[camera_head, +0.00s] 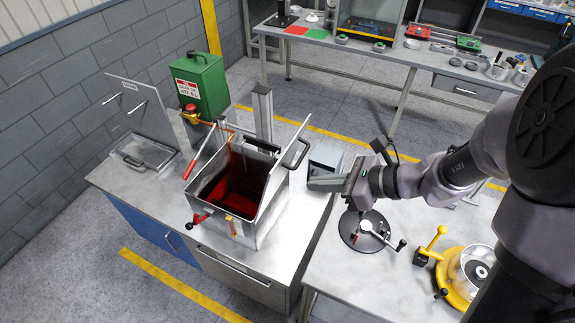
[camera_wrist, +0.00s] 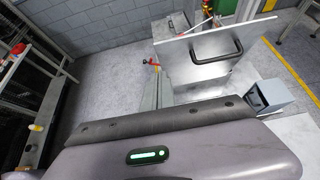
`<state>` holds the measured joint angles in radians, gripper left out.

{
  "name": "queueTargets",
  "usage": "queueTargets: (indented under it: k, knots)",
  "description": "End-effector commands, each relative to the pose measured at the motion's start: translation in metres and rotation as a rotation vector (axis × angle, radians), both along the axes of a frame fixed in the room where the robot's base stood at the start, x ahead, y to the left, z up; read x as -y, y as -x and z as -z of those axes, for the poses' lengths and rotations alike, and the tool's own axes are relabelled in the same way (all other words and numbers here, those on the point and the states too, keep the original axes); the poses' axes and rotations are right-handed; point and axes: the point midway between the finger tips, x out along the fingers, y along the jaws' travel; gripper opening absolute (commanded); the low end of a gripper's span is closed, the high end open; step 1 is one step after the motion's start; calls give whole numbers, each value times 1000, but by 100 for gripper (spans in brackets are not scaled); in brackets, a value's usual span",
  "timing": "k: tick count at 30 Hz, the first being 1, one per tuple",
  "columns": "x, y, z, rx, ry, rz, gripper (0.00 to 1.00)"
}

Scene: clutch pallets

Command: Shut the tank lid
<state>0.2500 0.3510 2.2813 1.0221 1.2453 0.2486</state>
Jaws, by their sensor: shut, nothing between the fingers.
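The tank (camera_head: 245,237) is a grey metal box with dark red liquid inside, standing on the left bench. Its lid (camera_head: 276,185) stands open, raised along the tank's right side, with a black handle (camera_head: 297,152) near its upper edge. In the wrist view the lid (camera_wrist: 195,62) shows as a broad metal plate with its black handle (camera_wrist: 218,48) facing me. My gripper (camera_head: 318,184) is to the right of the lid, apart from it, shut and empty.
A small grey box (camera_head: 326,157) stands just behind my gripper; it also shows in the wrist view (camera_wrist: 270,95). A green canister (camera_head: 202,87) stands behind the tank. A red-handled lever (camera_head: 193,164) rises at the tank's left. A round fixture (camera_head: 365,232) sits on the right table.

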Motion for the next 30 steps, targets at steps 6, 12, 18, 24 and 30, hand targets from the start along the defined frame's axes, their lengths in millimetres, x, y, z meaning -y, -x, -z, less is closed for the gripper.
queueTargets:
  k: [6,12,18,24,30]
  knots:
    - [-40,-13,25,-1,1,-5,0]
    - [-70,-24,21,3,2,-4,0]
    - [-82,-29,19,2,2,-2,0]
    - [-82,-30,19,2,2,-2,0]
    - [-82,-30,17,0,7,-2,0]
